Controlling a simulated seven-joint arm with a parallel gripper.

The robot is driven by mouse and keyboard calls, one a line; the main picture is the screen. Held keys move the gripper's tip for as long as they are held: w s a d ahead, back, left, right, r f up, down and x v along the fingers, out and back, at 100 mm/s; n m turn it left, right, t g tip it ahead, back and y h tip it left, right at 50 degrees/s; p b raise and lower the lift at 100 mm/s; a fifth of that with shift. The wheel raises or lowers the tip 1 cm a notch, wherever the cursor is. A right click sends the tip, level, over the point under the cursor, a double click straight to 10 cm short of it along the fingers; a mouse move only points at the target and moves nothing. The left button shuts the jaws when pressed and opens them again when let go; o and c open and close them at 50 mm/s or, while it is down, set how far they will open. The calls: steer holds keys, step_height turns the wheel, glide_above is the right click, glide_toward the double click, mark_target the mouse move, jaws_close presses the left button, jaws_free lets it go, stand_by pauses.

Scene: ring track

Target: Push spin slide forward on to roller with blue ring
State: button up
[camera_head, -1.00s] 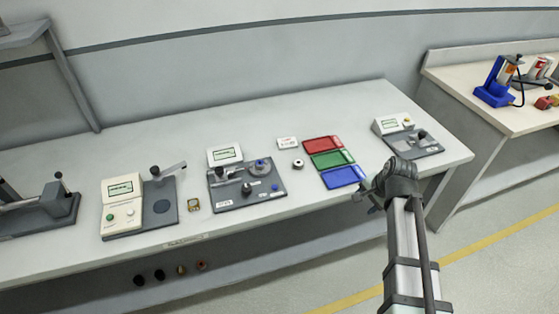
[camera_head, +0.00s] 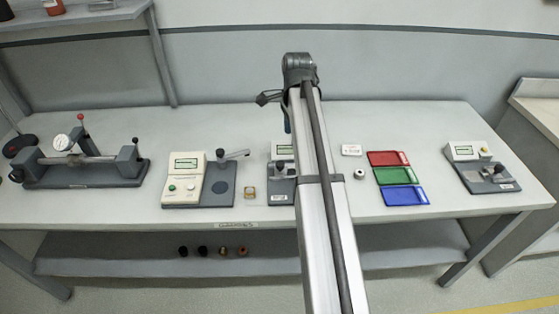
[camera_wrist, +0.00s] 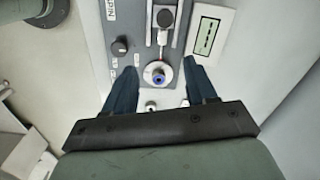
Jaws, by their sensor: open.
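The spin station is a grey plate (camera_wrist: 128,22) with a label reading partly "PIN". On it, the slide (camera_wrist: 165,18) has a black knob and a metal bar that leads toward a round metal roller with a blue ring (camera_wrist: 158,76). The knob and the roller are apart in the wrist view. My gripper (camera_wrist: 160,68) is open and empty, its dark fingers on either side of the roller's end of the plate. In the head view my arm hides much of the station; part of its plate (camera_head: 281,198) shows left of the arm.
A small black knob (camera_wrist: 121,46) stands beside the slide, and a screen (camera_wrist: 207,36) is on the other side. Red, green and blue trays (camera_head: 405,196) lie to the right. A small ring (camera_head: 359,173) lies between.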

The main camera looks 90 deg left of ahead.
mark_target(279, 164)
steer(key=s+r, duration=0.2)
steer(key=s, duration=0.2)
steer(key=f, duration=1.4)
steer(key=shift+w+a, duration=0.1)
steer(key=shift+a, duration=0.3)
steer(key=shift+c, duration=0.2)
jaws_close()
